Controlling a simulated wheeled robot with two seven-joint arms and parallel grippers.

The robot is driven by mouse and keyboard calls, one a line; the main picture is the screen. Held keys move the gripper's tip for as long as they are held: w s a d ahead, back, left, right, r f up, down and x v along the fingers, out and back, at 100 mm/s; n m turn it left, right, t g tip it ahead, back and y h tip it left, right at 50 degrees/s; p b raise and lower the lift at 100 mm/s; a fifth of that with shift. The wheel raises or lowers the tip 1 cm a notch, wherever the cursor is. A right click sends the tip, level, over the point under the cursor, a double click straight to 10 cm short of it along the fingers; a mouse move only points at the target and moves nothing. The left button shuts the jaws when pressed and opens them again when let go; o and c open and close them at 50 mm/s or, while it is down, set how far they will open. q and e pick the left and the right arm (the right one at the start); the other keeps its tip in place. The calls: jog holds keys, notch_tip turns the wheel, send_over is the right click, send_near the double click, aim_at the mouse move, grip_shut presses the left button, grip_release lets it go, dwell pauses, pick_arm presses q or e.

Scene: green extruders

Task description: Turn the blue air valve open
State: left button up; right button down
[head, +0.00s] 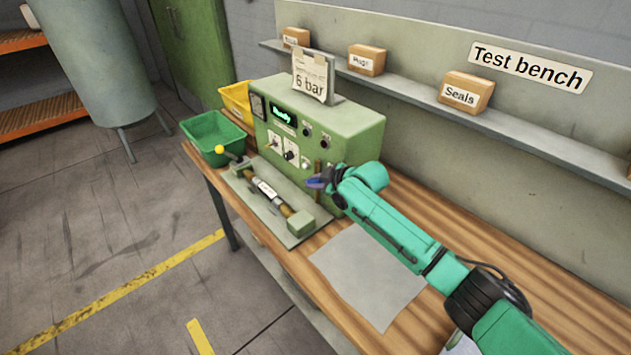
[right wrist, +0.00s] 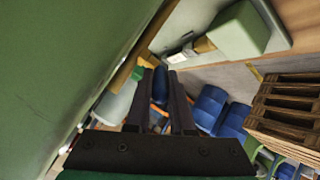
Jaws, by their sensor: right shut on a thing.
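The blue air valve handle (head: 314,184) sits at the lower right front of the green test box (head: 345,132), by a short brown pipe (head: 317,167). My right gripper (head: 320,181) reaches it from the right and is shut on the handle. In the right wrist view, the blue handle (right wrist: 160,86) shows between the two dark fingers (right wrist: 160,103). The fingers and wrist hide part of the valve, and I cannot tell its exact angle. My left gripper is not in view.
A green bin (head: 212,133) and a yellow bin (head: 237,98) stand farther left.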

jog(key=c, duration=0.8)
grip_release()
